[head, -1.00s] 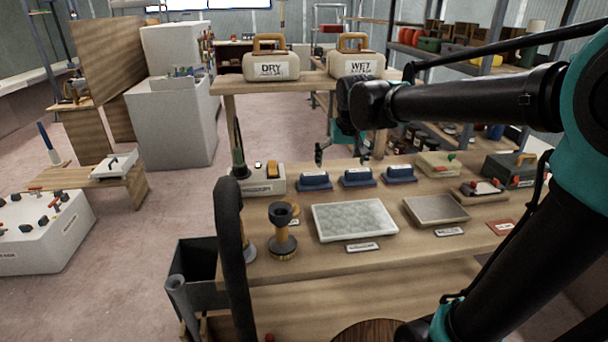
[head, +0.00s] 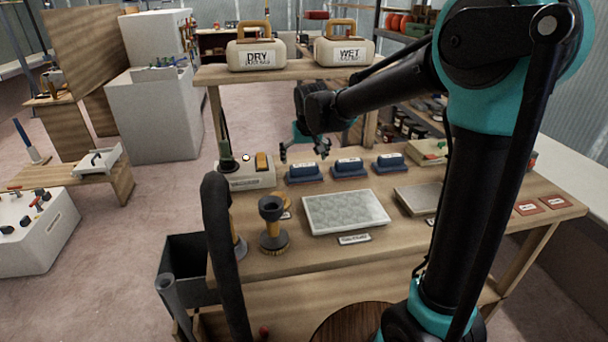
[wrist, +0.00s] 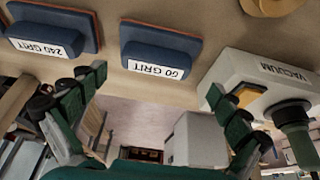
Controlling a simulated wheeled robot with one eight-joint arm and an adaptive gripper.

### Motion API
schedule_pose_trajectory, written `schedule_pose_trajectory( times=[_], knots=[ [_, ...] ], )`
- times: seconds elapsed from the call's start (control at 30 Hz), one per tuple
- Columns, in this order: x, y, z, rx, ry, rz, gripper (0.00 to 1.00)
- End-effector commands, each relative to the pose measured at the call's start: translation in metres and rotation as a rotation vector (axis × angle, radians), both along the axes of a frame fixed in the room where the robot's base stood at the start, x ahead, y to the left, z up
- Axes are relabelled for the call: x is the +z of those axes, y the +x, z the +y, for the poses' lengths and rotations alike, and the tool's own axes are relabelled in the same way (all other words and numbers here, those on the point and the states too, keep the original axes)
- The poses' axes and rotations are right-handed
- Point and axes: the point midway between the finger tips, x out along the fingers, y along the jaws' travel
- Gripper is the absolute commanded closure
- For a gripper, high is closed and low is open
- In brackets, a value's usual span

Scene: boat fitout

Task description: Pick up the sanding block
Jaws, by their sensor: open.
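Three blue sanding blocks stand in a row at the back of the bench. The left one, labelled 60 GRIT (head: 306,173), is beside the vacuum unit; it also shows in the wrist view (wrist: 158,60). The middle block (head: 348,167) appears to read 240 GRIT in the wrist view (wrist: 50,38). My gripper (head: 303,151) is open and empty, just behind and above the left block. In the wrist view its spread fingers (wrist: 158,84) hang below the 60 GRIT block in the picture, apart from it.
The vacuum unit (head: 246,173) stands left of the blocks. A grey-white sheet tray (head: 345,212) and a brush tool (head: 273,228) lie in front. A shelf with DRY (head: 257,54) and WET (head: 344,52) containers stands above the bench's back. A black hose (head: 222,250) rises at front.

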Motion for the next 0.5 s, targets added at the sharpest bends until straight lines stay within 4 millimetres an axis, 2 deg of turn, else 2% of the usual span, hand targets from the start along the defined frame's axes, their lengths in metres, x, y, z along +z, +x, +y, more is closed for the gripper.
schedule_pose_trajectory(
  times=[0.17, 0.5],
  knots=[
    [-0.01, 0.006, 0.0, 0.0, 0.0, 0.0, 0.0],
    [-0.047, 0.024, 0.002, 0.0, 0.0, 0.0, 0.0]
  ],
)
